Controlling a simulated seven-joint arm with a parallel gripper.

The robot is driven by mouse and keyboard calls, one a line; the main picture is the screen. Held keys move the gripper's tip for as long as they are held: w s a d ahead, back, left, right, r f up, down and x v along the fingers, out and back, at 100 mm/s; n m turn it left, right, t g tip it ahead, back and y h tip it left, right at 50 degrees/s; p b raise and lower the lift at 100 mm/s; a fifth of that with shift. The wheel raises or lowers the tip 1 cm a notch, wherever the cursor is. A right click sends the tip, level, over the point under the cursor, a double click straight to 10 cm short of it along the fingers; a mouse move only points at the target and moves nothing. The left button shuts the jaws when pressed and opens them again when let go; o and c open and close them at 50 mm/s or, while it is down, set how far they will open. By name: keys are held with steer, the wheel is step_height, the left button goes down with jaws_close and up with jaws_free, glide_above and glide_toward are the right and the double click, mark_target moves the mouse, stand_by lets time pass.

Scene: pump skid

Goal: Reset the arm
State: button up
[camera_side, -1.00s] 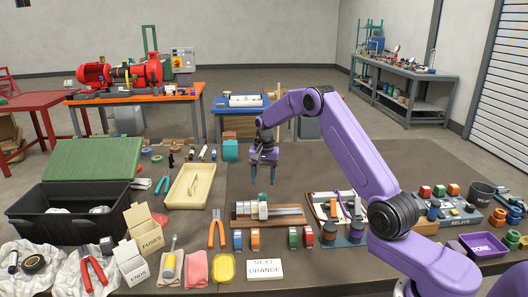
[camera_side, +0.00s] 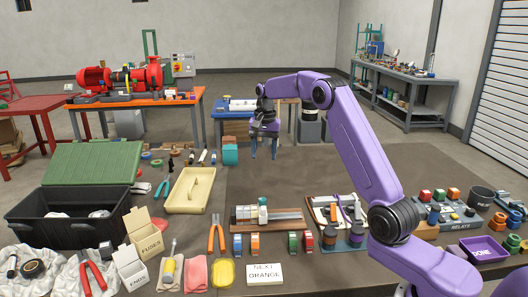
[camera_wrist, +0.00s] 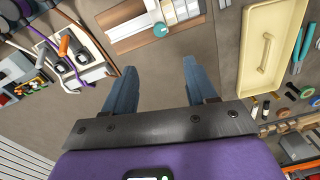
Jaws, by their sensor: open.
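My gripper (camera_side: 264,150) is open and empty, raised above the back part of the brown table in the side view. Its two blue fingers also show spread apart in the wrist view (camera_wrist: 160,88), with bare table between them. A wooden rail board (camera_side: 268,218) with white and grey modules lies in front of it, apart from the fingers; it also shows at the top of the wrist view (camera_wrist: 135,32). My purple arm reaches over from the right.
A cream tray (camera_side: 190,190) and an open black toolbox (camera_side: 65,228) stand to the left. A wiring board (camera_side: 340,210), relay block (camera_side: 450,215) and purple DONE bin (camera_side: 485,247) are right. A card reading NEXT ORANGE (camera_side: 264,274) is at the front. Table behind the rail board is bare.

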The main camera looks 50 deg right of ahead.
steer(key=s+a+r+n, duration=0.1)
steer(key=s+a+n, duration=0.6)
steer(key=a, duration=0.4)
steer(key=s+a+r+n, duration=0.2)
steer(key=s+a+n, duration=0.2)
steer(key=s+a, duration=0.55)
steer(key=s+f+n, duration=0.2)
steer(key=s+n, duration=0.4)
steer(key=s, duration=0.7)
steer(key=s+a+f+n, duration=0.1)
steer(key=s+n, duration=0.5)
steer(key=s, duration=0.7)
steer(key=shift+f+n, duration=0.3)
steer(key=shift+f, duration=0.45)
